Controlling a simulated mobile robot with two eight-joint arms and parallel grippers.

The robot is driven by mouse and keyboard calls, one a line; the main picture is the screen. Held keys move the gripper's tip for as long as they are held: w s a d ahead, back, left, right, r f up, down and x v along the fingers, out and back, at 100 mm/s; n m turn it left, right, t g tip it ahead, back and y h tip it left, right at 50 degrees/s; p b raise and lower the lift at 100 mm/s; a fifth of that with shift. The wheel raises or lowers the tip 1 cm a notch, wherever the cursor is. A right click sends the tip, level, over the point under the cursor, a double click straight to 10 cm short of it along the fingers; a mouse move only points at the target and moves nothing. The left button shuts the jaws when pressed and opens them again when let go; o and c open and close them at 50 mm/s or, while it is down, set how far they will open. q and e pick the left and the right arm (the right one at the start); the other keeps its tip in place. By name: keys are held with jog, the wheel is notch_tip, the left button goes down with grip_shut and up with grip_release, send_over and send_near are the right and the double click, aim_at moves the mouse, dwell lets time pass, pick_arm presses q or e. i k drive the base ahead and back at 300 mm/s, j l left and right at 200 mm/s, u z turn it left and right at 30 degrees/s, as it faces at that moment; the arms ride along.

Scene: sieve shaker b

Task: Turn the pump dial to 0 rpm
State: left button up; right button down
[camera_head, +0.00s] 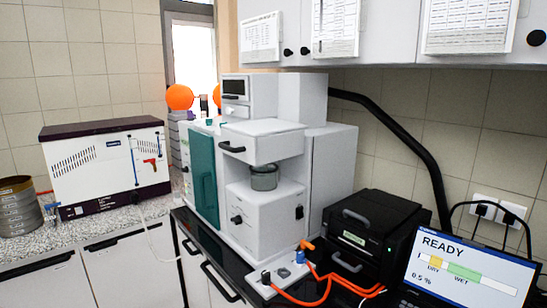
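A small white unit (282,277) sits low at the front of the black bench, with orange tubing joined to it. A small black knob (265,276) stands on its left part, and a blue fitting (300,257) is at its back right. This may be the pump with its dial, but I cannot be sure. No rpm marking or pointer setting is readable. Another black knob (237,219) is on the front of the tall white machine (265,222). Neither of my grippers is in view.
A black box (375,240) and a laptop (468,266) reading READY stand at the right. A white and purple chest (103,165) and stacked sieves (18,207) are on the left counter. Orange tubing (310,300) loops along the bench front. Cabinets (390,35) hang above.

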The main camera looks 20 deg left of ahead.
aim_at(237, 220)
jog(key=i+j+u, duration=0.15)
jog(key=j+u, duration=0.2)
jog(key=u, duration=0.15)
jog(key=i+j+u, duration=0.15)
jog(key=u, duration=0.35)
jog(key=j, duration=0.15)
